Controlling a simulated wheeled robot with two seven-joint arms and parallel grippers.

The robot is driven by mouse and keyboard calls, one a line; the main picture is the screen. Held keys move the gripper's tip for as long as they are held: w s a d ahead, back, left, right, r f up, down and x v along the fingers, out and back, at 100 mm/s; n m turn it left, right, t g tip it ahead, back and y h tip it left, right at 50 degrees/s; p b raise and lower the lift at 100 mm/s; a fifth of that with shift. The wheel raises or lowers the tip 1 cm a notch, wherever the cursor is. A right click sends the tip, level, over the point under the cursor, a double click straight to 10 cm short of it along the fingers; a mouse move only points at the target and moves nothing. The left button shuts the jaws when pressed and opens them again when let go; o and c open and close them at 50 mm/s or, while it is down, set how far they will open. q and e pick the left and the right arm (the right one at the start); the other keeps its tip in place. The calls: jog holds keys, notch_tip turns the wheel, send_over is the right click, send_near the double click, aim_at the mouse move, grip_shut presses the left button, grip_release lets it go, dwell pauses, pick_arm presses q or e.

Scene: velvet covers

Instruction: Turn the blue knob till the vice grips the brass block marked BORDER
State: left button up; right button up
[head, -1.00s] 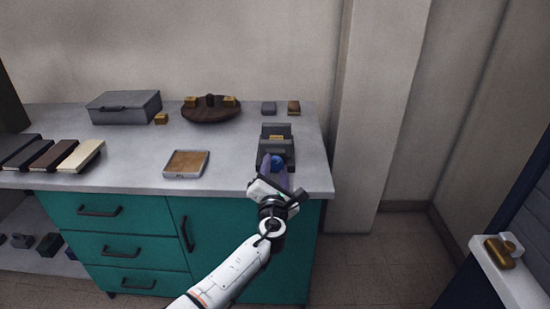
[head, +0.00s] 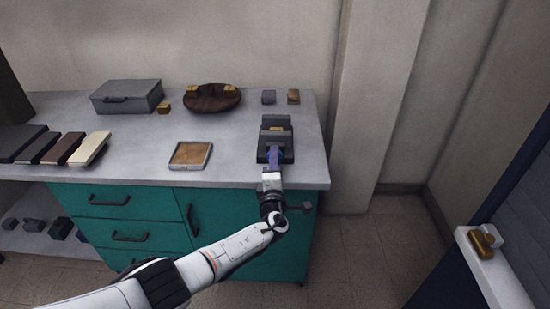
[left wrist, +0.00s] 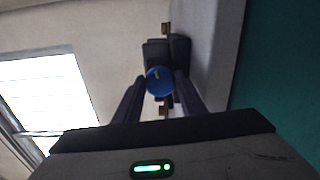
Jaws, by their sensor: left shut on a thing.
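The grey vice (head: 275,125) stands near the right end of the counter, with a brass block (head: 276,130) between its jaws in the head view. I cannot read any mark on the block, nor tell whether the jaws touch it. The blue knob (left wrist: 159,81) is on the vice's near side and shows between my fingers in the left wrist view. My left gripper (head: 274,158) is shut on the knob; its fingers hide most of the knob in the head view. My right gripper is not in view.
A shallow tray (head: 208,157) lies left of the vice. A round brown stand (head: 212,104) and a grey box (head: 127,97) are at the back. Bare counter surrounds the vice.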

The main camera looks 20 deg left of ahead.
pick_arm(q)
jog(key=shift+m, duration=0.4)
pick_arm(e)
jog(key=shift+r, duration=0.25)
pick_arm(q)
jog(key=o, duration=1.1)
jog(key=shift+c, duration=0.2)
